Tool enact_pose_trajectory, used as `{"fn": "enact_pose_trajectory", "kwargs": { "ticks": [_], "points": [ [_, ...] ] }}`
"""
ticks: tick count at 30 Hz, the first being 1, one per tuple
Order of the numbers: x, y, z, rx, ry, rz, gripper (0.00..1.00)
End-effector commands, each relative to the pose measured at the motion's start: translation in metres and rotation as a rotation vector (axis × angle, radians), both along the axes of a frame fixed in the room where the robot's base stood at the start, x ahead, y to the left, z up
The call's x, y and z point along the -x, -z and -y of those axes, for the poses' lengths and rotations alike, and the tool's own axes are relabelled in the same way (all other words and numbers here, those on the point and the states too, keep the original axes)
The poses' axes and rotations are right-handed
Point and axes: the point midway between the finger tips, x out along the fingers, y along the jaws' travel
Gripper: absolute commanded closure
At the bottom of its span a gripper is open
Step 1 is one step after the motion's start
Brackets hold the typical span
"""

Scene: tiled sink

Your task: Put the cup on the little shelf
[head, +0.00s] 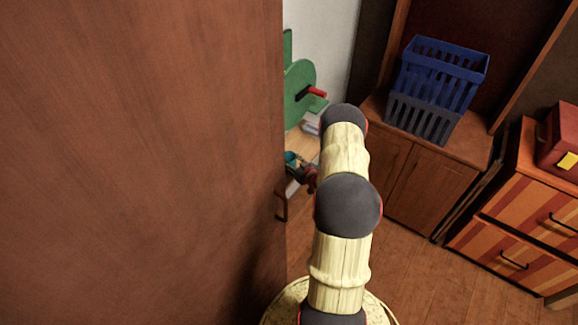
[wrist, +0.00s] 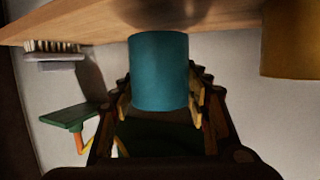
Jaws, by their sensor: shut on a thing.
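The teal cup (wrist: 159,72) is between the two fingers of my gripper (wrist: 160,100), which is shut on it. In the head view the cup (head: 291,159) shows small at the edge of the large brown panel, with my gripper (head: 308,176) beside it, partly hidden by the panel and my arm. In the wrist view a light wooden board (wrist: 60,22) crosses the top of the picture, just past the cup. I cannot tell whether the cup touches it. A dark patch, perhaps a shadow, lies on the board above the cup. I cannot tell which surface is the little shelf.
A tall brown panel (head: 140,160) fills the left of the head view, close to my arm. A green piece with a red peg (head: 300,95) stands beyond my gripper. A blue basket (head: 436,90) sits on a wooden cabinet (head: 425,185). Floor is clear at lower right.

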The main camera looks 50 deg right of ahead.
Motion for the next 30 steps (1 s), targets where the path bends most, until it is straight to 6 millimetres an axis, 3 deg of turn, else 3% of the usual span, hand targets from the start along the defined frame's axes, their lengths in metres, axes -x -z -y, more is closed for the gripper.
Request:
{"fn": "enact_pose_trajectory", "kwargs": {
  "ticks": [1, 4, 17, 18, 26, 30],
  "points": [
    [0.002, 0.014, -0.002, -0.005, 0.0, -0.003, 0.78],
    [0.002, 0.026, -0.001, -0.002, 0.001, -0.001, 0.78],
    [0.002, 0.031, -0.001, -0.002, 0.001, -0.001, 0.78],
    [0.002, 0.03, -0.001, -0.002, 0.001, -0.001, 0.51],
    [0.002, 0.03, -0.001, -0.002, 0.001, -0.001, 0.37],
    [0.002, 0.03, -0.001, -0.002, 0.001, -0.001, 0.35]
  ]
}}
